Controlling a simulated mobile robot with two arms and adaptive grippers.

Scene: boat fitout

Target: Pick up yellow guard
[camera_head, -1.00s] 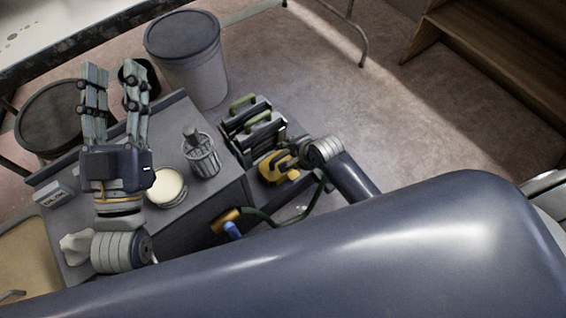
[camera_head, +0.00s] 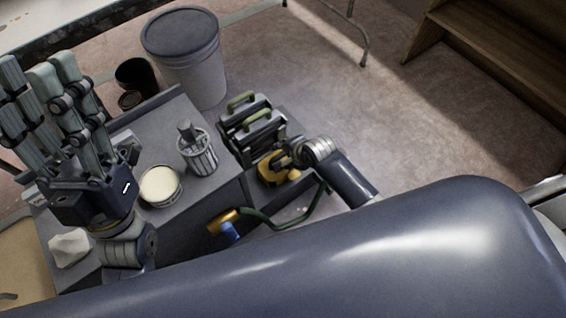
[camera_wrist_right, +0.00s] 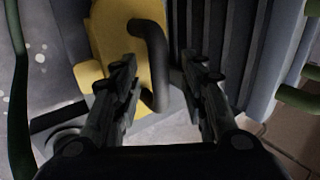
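The yellow guard (camera_head: 275,175) sits at the right side of the grey worktop, beside the dark canisters. In the right wrist view the yellow guard (camera_wrist_right: 112,28) has a black curved handle (camera_wrist_right: 155,60) on its right side. My right gripper (camera_head: 284,160) is at the guard. In its wrist view its two fingers (camera_wrist_right: 162,75) are apart, with the handle between them; I cannot tell whether either finger touches it. My left gripper (camera_head: 38,75) is raised at the far left with its fingers apart and nothing between them.
Dark canisters with green handles (camera_head: 252,128) stand close beside the guard. A slotted grey pot (camera_head: 198,155), an open tin (camera_head: 160,186) and a white lump (camera_head: 69,246) are on the worktop. A large lidded bin (camera_head: 190,70) stands behind.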

